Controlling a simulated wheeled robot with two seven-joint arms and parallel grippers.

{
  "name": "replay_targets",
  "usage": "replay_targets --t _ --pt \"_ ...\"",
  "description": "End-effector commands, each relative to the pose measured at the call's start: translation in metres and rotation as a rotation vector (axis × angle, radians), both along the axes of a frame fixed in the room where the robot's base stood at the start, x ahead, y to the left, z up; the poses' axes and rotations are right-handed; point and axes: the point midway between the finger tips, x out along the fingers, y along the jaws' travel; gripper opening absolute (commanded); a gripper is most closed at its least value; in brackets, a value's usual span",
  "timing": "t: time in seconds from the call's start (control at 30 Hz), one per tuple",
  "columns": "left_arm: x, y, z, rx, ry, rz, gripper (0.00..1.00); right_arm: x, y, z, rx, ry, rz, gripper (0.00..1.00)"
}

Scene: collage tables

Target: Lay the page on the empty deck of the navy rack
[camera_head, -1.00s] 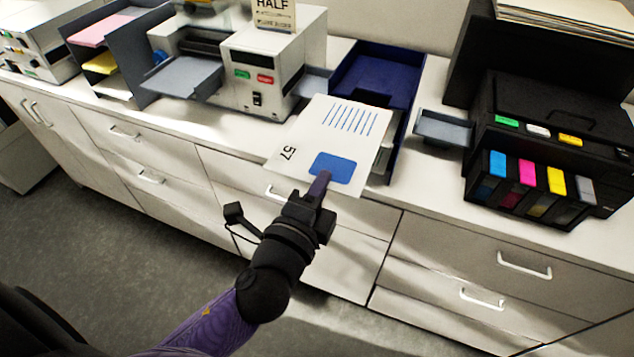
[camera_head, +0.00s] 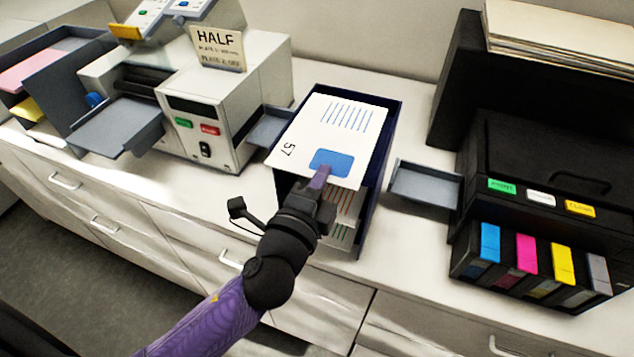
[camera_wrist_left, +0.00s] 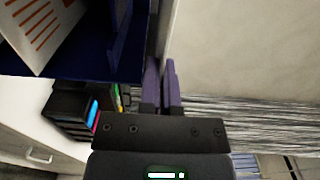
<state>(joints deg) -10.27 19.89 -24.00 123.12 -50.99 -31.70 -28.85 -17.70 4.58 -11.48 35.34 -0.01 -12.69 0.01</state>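My left gripper (camera_head: 319,180) is shut on the page's near edge. In the left wrist view its purple fingers (camera_wrist_left: 161,85) are close together, and the navy rack (camera_wrist_left: 75,60) shows at upper left. Lower in the rack, sheets with orange and green lines (camera_head: 342,212) show below the page. My right gripper is not in view.
A grey machine (camera_head: 232,110) with a "HALF" sign (camera_head: 217,47) stands left of the rack. A black printer (camera_head: 555,160) with coloured cartridges stands right, its grey tray (camera_head: 425,183) near the rack. A paper sorter (camera_head: 40,65) is at far left. White counter (camera_head: 400,245) is clear in front.

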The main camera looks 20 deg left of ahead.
Motion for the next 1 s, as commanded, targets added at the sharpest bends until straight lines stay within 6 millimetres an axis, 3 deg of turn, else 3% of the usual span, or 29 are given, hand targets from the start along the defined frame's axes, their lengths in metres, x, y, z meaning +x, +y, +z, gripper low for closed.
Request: replay_targets --t 0.27,0.5,0.83,1.0 --pt "0.038 -0.001 -0.029 0.0 0.0 0.001 0.0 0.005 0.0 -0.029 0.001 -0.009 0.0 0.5" --pt "0.036 -0.001 -0.052 0.0 0.0 0.001 0.0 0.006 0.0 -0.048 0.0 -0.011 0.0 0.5" --pt "0.036 -0.001 -0.052 0.0 0.0 0.001 0.0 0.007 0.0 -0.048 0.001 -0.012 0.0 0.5" --pt "0.036 -0.001 -0.052 0.0 0.0 0.001 0.39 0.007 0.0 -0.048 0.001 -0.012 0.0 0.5"
